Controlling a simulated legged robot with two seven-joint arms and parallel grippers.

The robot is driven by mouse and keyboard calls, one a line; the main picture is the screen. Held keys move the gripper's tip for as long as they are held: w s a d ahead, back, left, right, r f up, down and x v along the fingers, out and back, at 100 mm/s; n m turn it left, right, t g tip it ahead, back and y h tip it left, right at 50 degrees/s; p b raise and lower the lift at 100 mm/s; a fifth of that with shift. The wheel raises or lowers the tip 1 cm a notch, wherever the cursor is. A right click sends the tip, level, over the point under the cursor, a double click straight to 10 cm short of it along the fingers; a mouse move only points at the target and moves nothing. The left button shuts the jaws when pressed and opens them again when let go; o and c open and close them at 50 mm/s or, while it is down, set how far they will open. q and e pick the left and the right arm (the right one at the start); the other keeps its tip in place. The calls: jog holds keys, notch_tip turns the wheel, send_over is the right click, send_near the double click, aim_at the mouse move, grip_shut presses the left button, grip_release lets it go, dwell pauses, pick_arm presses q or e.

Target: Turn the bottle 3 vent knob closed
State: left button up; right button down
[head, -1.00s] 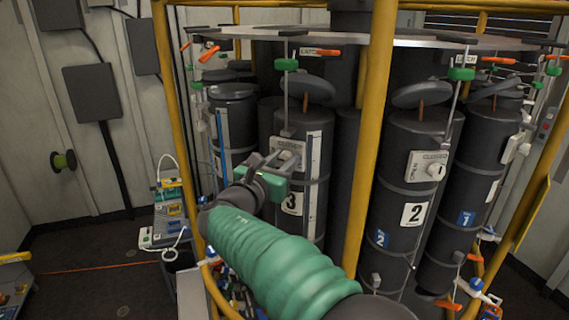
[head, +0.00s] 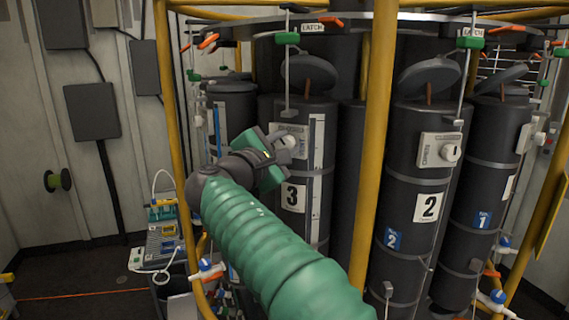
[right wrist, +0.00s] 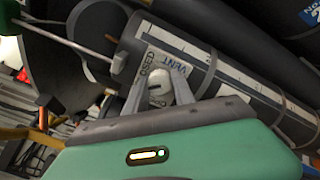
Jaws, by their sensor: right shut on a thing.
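Bottle 3 (head: 266,210) is a dark upright cylinder with a white "3" label and a striped scale strip. Its white vent plate (head: 303,131) is near the top, with the pale vent knob (head: 289,142) on it. My right gripper (head: 285,146) reaches the plate from the left and is shut on the knob. The fingers partly hide the plate. My left gripper is not in view.
A yellow post (head: 372,150) stands just right of bottle 3. Bottle 2 (head: 420,175), with its own vent plate, is beyond it. Another yellow post (head: 170,110) is at left. A tilted lid (head: 309,72) is above bottle 3. Open floor lies at the lower left.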

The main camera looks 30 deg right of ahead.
jog(key=shift+s+a+f+m+b, duration=0.1)
jog(key=shift+f+m+b, duration=0.05)
jog(key=shift+m+b, duration=1)
jog(key=shift+w+f+m+b, duration=0.1)
jog(key=shift+f+m+b, duration=0.1)
jog(key=shift+m+b, duration=0.95)
jog(key=shift+s+a+f+m+b, duration=0.15)
jog(key=shift+m+b, duration=0.7)
jog(key=shift+m, duration=0.55)
jog(key=shift+d, duration=0.1)
jog(key=c, duration=1.5)
grip_release()
jog(key=o, duration=0.4)
jog(key=shift+s+r, duration=0.1)
jog(key=shift+r, duration=0.1)
jog(key=shift+o, duration=0.2)
jog(key=shift+r, duration=0.1)
